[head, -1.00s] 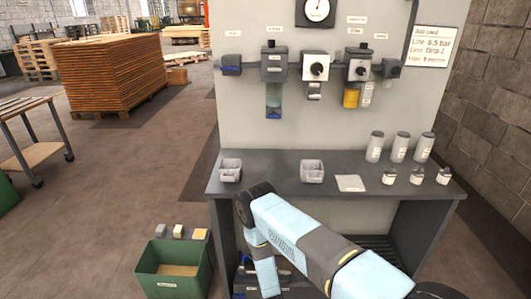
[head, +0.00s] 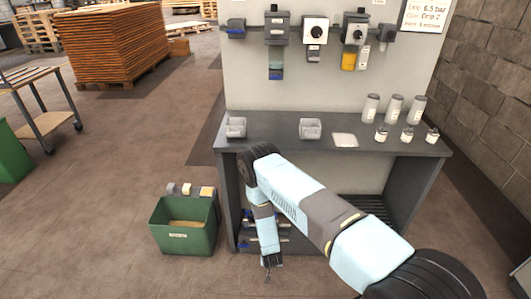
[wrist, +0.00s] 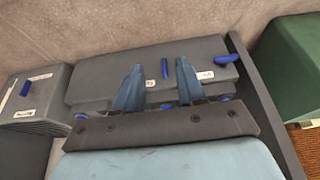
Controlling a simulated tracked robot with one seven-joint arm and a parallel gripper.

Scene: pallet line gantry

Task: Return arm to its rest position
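My arm reaches in from the lower right of the head view, its pale blue links bent over in front of the workbench (head: 400,145). My gripper (head: 268,268) hangs down at the arm's end, low in front of the bench's open underside. In the wrist view, my gripper (wrist: 159,64) has its two blue fingers spread apart with nothing held between them. Behind the fingers lies a grey unit (wrist: 100,75) with blue handles and white labels; a blue handle (wrist: 165,68) shows in the gap. Whether the fingers touch the unit cannot be told.
A green bin (head: 185,238) stands on the floor left of the bench; its side also shows in the wrist view (wrist: 290,65). Grey trays (head: 236,127), jars (head: 370,107) and small bottles stand on the bench. A wheeled cart (head: 45,120) stands left.

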